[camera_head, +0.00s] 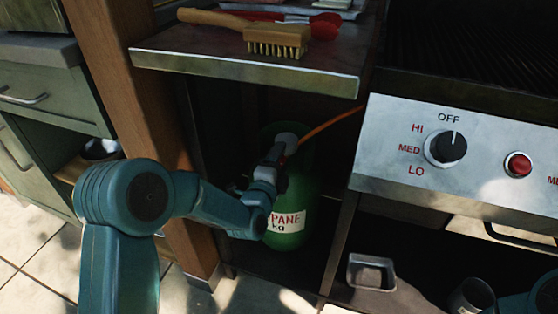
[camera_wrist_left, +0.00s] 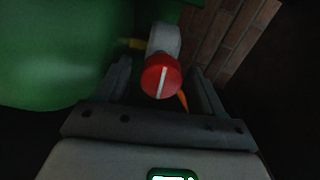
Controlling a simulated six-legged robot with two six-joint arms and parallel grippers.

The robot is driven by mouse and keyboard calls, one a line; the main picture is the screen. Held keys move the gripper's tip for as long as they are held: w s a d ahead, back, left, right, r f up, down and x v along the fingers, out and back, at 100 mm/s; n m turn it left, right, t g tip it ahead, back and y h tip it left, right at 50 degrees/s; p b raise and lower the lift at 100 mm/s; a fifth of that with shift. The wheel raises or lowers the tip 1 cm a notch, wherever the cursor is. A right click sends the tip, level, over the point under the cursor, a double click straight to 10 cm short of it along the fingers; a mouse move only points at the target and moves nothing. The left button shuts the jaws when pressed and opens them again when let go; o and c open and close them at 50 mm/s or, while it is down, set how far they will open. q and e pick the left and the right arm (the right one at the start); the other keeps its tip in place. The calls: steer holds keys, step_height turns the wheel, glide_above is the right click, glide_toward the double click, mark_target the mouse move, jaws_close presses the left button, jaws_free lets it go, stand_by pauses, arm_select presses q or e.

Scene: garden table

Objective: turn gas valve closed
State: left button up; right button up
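The green propane bottle (camera_head: 292,195) stands in the dark bay under the side shelf, its label partly covered by my left arm. Its red valve knob (camera_wrist_left: 161,76) shows in the left wrist view, with a white line running nearly upright across its face. A grey valve body (camera_wrist_left: 164,39) is behind it. My left gripper (camera_head: 279,152) is at the top of the bottle. In the left wrist view its two fingers (camera_wrist_left: 160,82) are apart, one on each side of the knob, with visible gaps. My right gripper is out of view.
An orange hose (camera_head: 330,124) runs from the bottle toward the grill. The metal shelf (camera_head: 245,72) above carries a brush (camera_head: 276,40). A wooden post (camera_head: 125,90) stands left of the bay. The grill's burner knob (camera_head: 447,148) points to OFF. A metal tray (camera_head: 371,272) is lower right.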

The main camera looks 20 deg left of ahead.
arm_select(q)
steer(key=s+p, duration=1.2)
steer(key=s, duration=0.4)
steer(key=shift+s+a+p, duration=0.15)
steer(key=shift+a+p, duration=0.2)
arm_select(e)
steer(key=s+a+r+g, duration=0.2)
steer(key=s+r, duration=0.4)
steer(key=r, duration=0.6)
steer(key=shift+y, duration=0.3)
